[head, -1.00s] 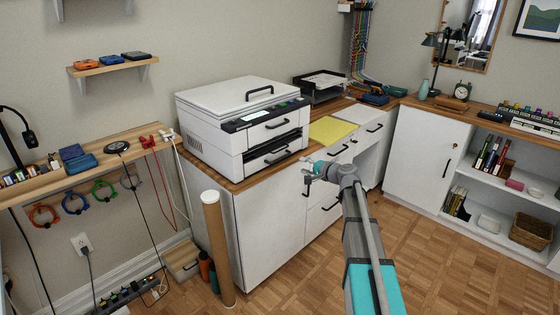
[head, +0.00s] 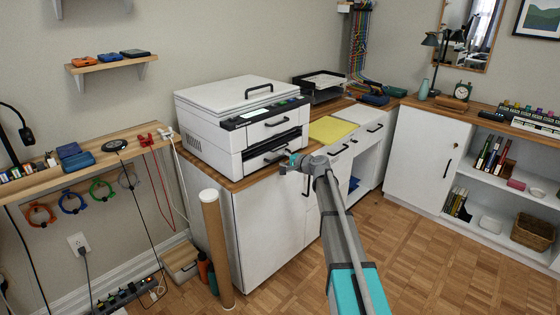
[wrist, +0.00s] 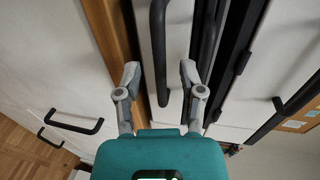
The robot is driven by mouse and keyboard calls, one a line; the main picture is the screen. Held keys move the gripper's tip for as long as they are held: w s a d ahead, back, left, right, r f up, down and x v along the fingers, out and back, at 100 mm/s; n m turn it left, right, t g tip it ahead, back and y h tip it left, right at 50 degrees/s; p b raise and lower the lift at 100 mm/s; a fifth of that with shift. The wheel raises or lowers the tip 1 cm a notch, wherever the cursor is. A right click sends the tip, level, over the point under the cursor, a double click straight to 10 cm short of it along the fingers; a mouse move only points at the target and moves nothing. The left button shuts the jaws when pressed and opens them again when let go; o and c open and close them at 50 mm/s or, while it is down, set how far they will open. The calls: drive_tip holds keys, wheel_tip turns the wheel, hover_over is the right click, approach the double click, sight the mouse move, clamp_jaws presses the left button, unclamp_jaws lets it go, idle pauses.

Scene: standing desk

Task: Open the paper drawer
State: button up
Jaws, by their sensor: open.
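The white printer (head: 240,118) stands on the wooden counter, with a lower front drawer that looks closed. Its black bar handle (head: 272,157) is partly covered by my gripper in the head view. My gripper (head: 287,163) is at the right end of that drawer front. In the wrist view my gripper (wrist: 160,75) is open, one finger on each side of a black handle (wrist: 158,50) on a white front. The handle runs between the fingers, which are not closed on it. I cannot tell whether either finger touches it.
An upper printer handle (head: 277,122) sits above a dark slot. The wooden counter edge (wrist: 112,30) lies close beside one finger. A yellow paper stack (head: 332,129) is right of the printer, and a cardboard tube (head: 217,250) stands at the cabinet.

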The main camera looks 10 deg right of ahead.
drive_tip(key=shift+x, duration=1.2)
clamp_jaws()
